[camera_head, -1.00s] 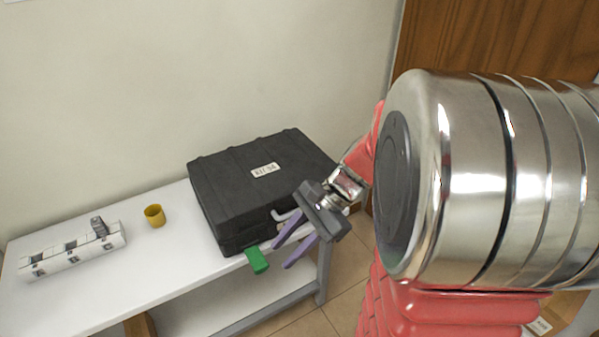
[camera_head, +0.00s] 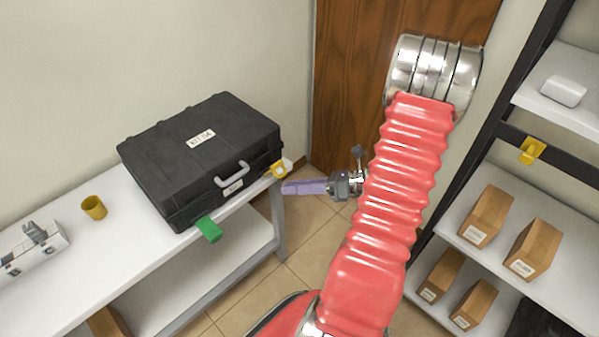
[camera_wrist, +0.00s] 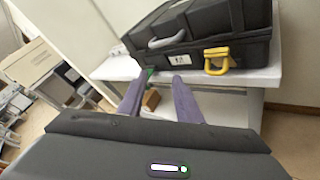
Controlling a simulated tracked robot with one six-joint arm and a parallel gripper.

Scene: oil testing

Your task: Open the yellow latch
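The black case (camera_head: 205,150), labelled as a kit, lies shut on the white table. Its yellow latch (camera_head: 279,169) is on the front face near the right corner, to the right of the grey handle (camera_head: 231,175). The latch also shows large in the wrist view (camera_wrist: 219,60), right of my fingers. A green latch (camera_head: 208,229) sticks out at the case's left front corner. My gripper (camera_head: 284,188) is in front of the table, near the yellow latch but apart from it. In the wrist view its two purple fingers (camera_wrist: 160,78) are spread and empty.
A yellow cup (camera_head: 94,208) and a white box-like item with clasps (camera_head: 35,248) stand on the table (camera_head: 120,275) to the left. Open floor lies between.

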